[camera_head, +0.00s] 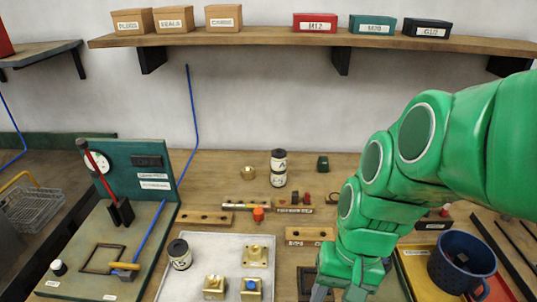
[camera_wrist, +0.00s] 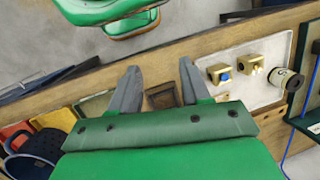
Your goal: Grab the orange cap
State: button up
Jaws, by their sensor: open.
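The orange cap (camera_head: 258,214) sits on the workbench in the head view, just behind the grey tray and beside a wooden strip with holes. I cannot make it out in the wrist view. My gripper (camera_head: 322,292) is at the bottom of the head view, to the right of and nearer than the cap, and apart from it. Its green arm comes in from the right. In the wrist view my gripper (camera_wrist: 158,78) has its two grey fingers spread with nothing between them. A small dark square frame (camera_wrist: 162,96) shows beyond the fingers.
The grey tray (camera_head: 205,242) holds brass blocks and a black-lidded jar (camera_head: 179,254). Another jar (camera_head: 278,167) stands behind the cap. Wooden hole strips (camera_head: 205,217) lie nearby. A blue bucket (camera_head: 462,262) stands at right. A green fixture (camera_head: 130,175) stands at left.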

jog(key=w+a+f+m+y, duration=0.1)
jog(key=w+a+m+y, duration=0.25)
jog(key=w+a, duration=0.35)
jog(key=m+t+y, duration=0.2)
jog(key=m+y, duration=0.5)
jog(key=m, duration=0.2)
send_over(258, 217)
jog(key=s+d, duration=0.3)
jog(key=s, duration=0.4)
notch_tip(258, 217, down, 6)
jog(key=w+f+m+t, duration=0.1)
jog(key=w+f+m, duration=0.1)
jog(key=w+d+f+m+t, duration=0.1)
jog(key=w+f+m, duration=0.1)
jog(key=w, duration=0.1)
jog(key=w+d+f+m, duration=0.1)
jog(key=w+f+m, duration=0.1)
jog(key=w, duration=0.1)
jog(key=shift+d+f+m+t+y, duration=0.2)
jog(key=shift+f+m+t+y, duration=0.05)
jog(key=shift+t, duration=0.15)
jog(key=shift+x, duration=3.9)
jog(key=shift+s+r, duration=0.1)
jog(key=shift+s, duration=0.1)
jog(key=shift+c, duration=0.5)
jog(key=c, duration=0.6)
